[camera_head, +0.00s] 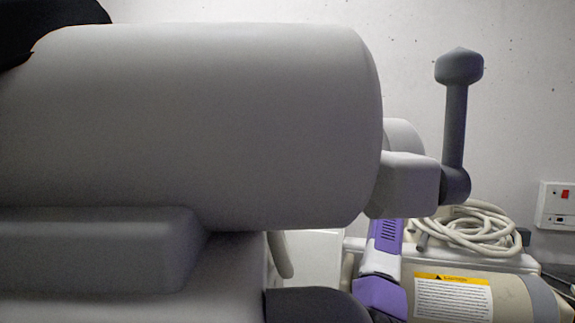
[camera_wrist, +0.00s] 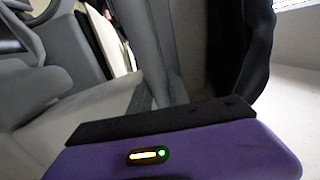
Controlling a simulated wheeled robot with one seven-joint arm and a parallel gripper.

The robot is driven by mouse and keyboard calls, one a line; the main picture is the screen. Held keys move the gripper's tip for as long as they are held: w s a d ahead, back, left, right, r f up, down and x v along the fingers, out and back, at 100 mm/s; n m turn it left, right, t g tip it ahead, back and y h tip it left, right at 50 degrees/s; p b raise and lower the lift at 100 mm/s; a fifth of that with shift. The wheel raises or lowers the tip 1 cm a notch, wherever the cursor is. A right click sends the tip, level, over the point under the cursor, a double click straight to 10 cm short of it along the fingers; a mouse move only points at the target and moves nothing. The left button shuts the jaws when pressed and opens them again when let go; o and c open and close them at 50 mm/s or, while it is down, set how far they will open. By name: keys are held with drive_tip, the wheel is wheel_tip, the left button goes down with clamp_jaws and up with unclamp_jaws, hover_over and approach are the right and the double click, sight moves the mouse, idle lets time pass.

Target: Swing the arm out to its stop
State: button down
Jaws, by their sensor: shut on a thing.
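A large grey rounded body (camera_head: 200,120) fills the left and middle of the head view. At its right end a pale block carries a dark grey arm (camera_head: 455,125), upright with a faceted knob on top. Purple and white parts of my own arm show below the block. In the wrist view, my gripper (camera_wrist: 165,120) shows as a purple housing with a black edge and a small light. A grey post (camera_wrist: 168,60) runs down to that edge, and the gripper is shut on it. The fingertips and exact contact are hidden. I cannot tell which part of the arm this post is.
A coiled pale hose (camera_head: 475,228) lies at the right, behind a beige cylinder with a yellow-topped warning label (camera_head: 452,298). A white wall box with a red switch (camera_head: 557,205) is at the far right. The wall behind the upright arm is clear.

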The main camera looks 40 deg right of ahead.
drive_tip(key=shift+s+d+r, duration=0.2)
drive_tip(key=shift+d+r, duration=0.05)
drive_tip(key=shift+r, duration=0.35)
drive_tip(key=c, duration=1.4)
unclamp_jaws()
drive_tip(key=shift+o, duration=0.7)
drive_tip(key=shift+f, duration=0.25)
drive_tip(key=shift+a, duration=0.1)
drive_tip(key=b+v, duration=0.2)
drive_tip(key=v, duration=0.5)
drive_tip(key=shift+s+d, duration=0.25)
drive_tip(key=shift+s, duration=0.1)
drive_tip(key=shift+f, duration=0.1)
